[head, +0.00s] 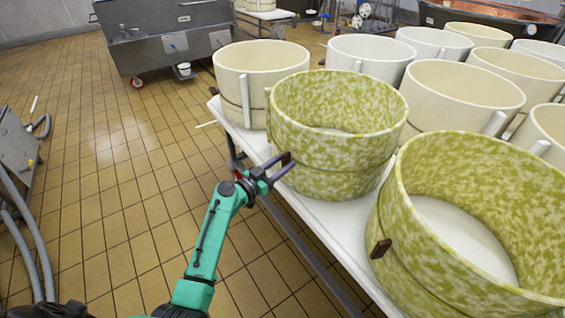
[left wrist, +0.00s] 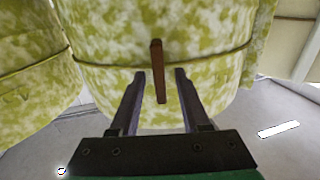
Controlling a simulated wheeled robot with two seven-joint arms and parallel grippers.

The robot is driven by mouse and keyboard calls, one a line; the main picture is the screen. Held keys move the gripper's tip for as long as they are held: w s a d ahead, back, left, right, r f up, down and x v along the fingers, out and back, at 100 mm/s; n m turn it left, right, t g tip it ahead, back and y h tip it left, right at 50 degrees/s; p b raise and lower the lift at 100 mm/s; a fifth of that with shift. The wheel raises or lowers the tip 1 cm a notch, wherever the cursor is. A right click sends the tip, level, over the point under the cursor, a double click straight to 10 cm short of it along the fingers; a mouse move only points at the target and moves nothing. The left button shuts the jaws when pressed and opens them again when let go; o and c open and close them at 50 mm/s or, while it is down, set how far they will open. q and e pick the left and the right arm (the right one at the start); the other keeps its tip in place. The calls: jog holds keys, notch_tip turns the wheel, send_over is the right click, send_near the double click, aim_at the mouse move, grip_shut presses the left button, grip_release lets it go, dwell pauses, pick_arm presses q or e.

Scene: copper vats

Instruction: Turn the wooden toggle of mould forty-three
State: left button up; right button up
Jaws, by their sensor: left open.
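A green-and-cream mottled round mould (head: 335,108) stands on the white table, with a cord around its middle. Its small dark brown wooden toggle (head: 286,158) is on the side facing my left arm. No number is readable on it. My left gripper (head: 279,168) is at this toggle, fingers pointing at the mould wall. In the left wrist view the toggle (left wrist: 158,70) stands upright between the two open fingers (left wrist: 159,88), with a gap visible on each side. The mould wall (left wrist: 115,45) fills the background there. My right gripper is not in view.
A second mottled mould (head: 440,250) with its own brown toggle (head: 380,249) stands nearer, at right. Several cream moulds, such as one at the table's far left corner (head: 262,60), crowd the white table (head: 345,225).

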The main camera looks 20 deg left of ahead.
pick_arm(q)
grip_shut()
